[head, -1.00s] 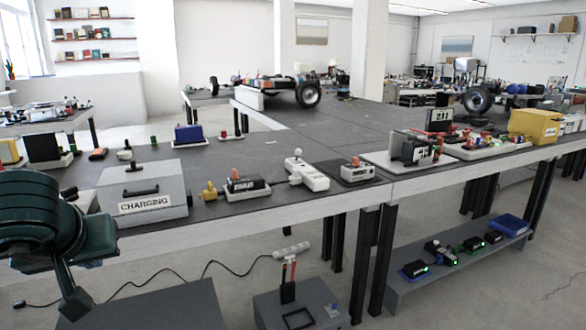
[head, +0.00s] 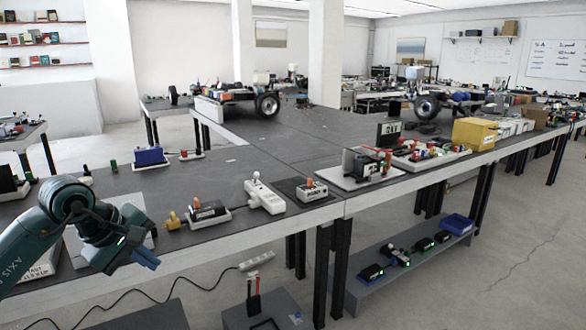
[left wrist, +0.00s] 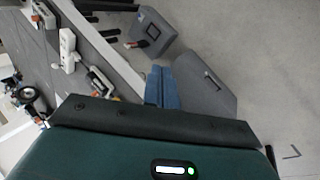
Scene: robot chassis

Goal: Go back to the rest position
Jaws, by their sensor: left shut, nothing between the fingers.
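My left gripper (head: 146,259) is at the lower left of the head view, at the end of a dark green arm. Its blue fingers are shut and empty, pointing down and to the right. In the left wrist view the two blue fingers (left wrist: 162,87) lie side by side with the floor and grey boxes beyond. In the head view the gripper is in front of the grey lidded box (head: 143,206) on the long bench, which my arm partly hides. I cannot tell how far apart they are. My right gripper is not in view.
The long bench (head: 268,228) carries a yellow part (head: 173,221), a white power strip (head: 264,196) and several small devices. Below are a grey floor box (head: 237,318), a black cable and a low shelf (head: 360,283) with devices. Open floor (head: 480,270) lies at the right.

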